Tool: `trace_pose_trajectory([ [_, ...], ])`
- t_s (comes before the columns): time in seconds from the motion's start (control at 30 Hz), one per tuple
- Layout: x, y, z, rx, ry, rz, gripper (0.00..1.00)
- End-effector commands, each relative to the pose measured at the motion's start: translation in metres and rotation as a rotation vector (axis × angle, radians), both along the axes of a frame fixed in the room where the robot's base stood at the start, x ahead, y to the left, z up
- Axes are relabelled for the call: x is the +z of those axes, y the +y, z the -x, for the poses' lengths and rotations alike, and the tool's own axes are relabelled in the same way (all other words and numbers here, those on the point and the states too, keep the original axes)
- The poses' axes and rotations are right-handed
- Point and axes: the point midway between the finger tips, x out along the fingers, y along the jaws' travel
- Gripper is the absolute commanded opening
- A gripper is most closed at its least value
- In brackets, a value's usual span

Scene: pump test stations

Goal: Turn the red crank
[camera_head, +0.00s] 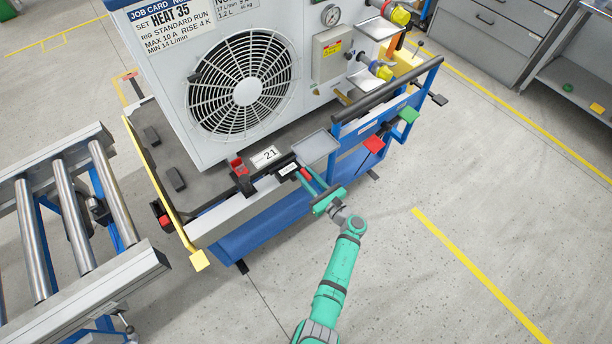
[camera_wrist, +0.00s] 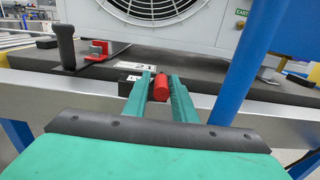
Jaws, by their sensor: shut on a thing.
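The red crank shows as a short red cylindrical grip (camera_wrist: 160,88) between my green fingers in the wrist view. In the head view its red grip (camera_head: 306,174) shows at the front rail of the test station. My gripper (camera_head: 304,172) reaches it from the front, and its fingers are shut on the grip, one on each side. In the wrist view my gripper (camera_wrist: 159,85) spans the grip closely. The rest of the crank and its joint to the station are mostly hidden by the fingers.
A white fan unit (camera_head: 190,75) stands on the station. A red clamp (camera_head: 238,167) and a 21 plate (camera_head: 265,156) lie left of my gripper, a grey tray (camera_head: 314,147) just behind. Blue frame (camera_head: 385,110) rises right. A roller conveyor (camera_head: 75,215) is left; floor at right is clear.

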Motion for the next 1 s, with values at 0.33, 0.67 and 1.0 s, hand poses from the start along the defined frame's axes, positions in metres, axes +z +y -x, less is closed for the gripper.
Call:
trace_pose_trajectory([
  [0.33,-0.009,-0.015,-0.008,-0.014,0.15,-0.206,0.02],
  [0.67,-0.023,-0.021,-0.013,-0.012,0.33,-0.454,0.01],
  [1.0,-0.035,-0.023,-0.014,-0.01,0.465,-0.639,0.01],
])
